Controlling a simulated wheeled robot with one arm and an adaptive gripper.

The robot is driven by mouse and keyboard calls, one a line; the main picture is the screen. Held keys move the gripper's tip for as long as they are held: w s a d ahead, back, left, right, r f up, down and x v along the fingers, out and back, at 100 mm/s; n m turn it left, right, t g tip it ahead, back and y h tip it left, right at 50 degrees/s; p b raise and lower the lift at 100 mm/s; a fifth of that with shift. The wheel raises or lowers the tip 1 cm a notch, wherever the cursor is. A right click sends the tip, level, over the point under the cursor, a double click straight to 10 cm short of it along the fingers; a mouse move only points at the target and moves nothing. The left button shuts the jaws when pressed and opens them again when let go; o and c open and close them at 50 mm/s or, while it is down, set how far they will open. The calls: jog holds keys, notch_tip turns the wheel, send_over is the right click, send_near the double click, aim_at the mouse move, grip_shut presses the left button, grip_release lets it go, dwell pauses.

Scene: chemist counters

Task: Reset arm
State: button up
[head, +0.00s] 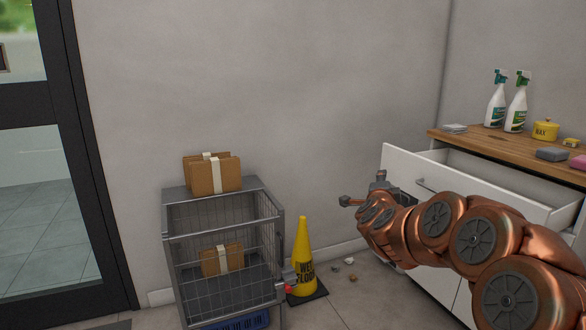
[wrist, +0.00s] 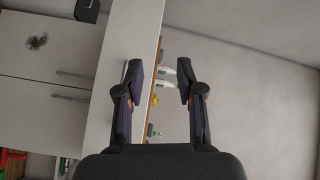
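My copper-coloured arm reaches in from the lower right of the head view. My gripper (head: 362,189) is at its end, in front of the white cabinet's pulled-out drawer (head: 408,165). The wrist view shows my gripper (wrist: 159,70) with its two dark fingers apart and nothing between them. My arm hides part of the drawer front and the cabinet below.
A wooden counter (head: 474,139) carries spray bottles (head: 515,108), a yellow wax tin (head: 545,130) and sponges. A wire cage (head: 222,245) with cardboard boxes (head: 212,175) stands left, beside a yellow wet-floor cone (head: 303,255). Small debris (head: 349,262) lies on the floor.

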jog(key=s+a+r+n+g+y+p, duration=0.2)
jog(key=s+a+r+n+y+p, duration=0.5)
jog(key=a, duration=0.4)
jog(key=s+a+r+n+g+y+p, duration=0.35)
jog(key=s+a+n+g+p, duration=0.2)
jog(key=s+p, duration=0.45)
jog(key=s+d+r+n+g+h+p, duration=0.1)
jog(key=s+p, duration=0.4)
jog(key=s, duration=0.8)
jog(key=s+d+r+n+g+h+p, duration=0.2)
jog(key=s+g+p, duration=0.4)
jog(key=s, duration=0.8)
jog(key=s+d+r+n+g+h+p, duration=0.1)
jog(key=s+d+r+n+g+p, duration=0.2)
jog(key=s, duration=1.1)
jog(key=d+r+g+p, duration=0.1)
jog(key=d+p, duration=0.1)
jog(key=shift+d+r+p, duration=0.15)
jog(key=shift+d+p, duration=0.1)
jog(key=shift+p, duration=0.1)
jog(key=shift+s+n, duration=0.1)
jog(key=shift+n, duration=0.15)
